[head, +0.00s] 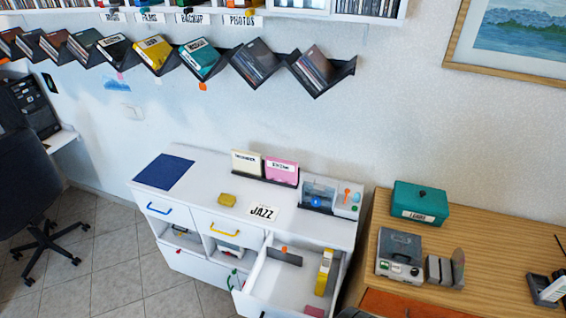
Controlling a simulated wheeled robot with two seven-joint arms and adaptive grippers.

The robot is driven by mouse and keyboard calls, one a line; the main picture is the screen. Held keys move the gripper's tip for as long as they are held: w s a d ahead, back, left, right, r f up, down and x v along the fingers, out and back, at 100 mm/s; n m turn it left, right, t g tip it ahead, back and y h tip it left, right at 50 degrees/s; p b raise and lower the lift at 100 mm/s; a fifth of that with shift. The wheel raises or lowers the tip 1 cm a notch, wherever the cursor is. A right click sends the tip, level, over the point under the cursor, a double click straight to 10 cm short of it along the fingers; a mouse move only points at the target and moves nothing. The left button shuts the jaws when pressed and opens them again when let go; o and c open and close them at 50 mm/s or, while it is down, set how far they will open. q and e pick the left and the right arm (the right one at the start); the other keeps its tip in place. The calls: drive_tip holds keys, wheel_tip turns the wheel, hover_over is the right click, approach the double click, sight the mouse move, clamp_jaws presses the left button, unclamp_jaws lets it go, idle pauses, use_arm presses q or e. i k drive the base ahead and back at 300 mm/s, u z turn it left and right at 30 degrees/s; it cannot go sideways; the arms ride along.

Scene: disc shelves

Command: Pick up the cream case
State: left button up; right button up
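The cream case (246,163) stands upright with a dark-lettered label on its front. It sits in a low black rack (262,180) at the back of the white cabinet top, against the wall side. A pink case (282,172) with a white label stands beside it on the right in the same rack. The lower edges of both cases are hidden by the rack's front. Neither of my grippers can be made out in the head view.
An open drawer (275,285) juts out at the front right, holding a yellow case (324,272). A wooden desk (455,212) stands right; black wall racks (352,69) hang above.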

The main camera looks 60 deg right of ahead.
sight(245, 162)
drive_tip(key=z, duration=0.9)
drive_tip(key=i, duration=0.4)
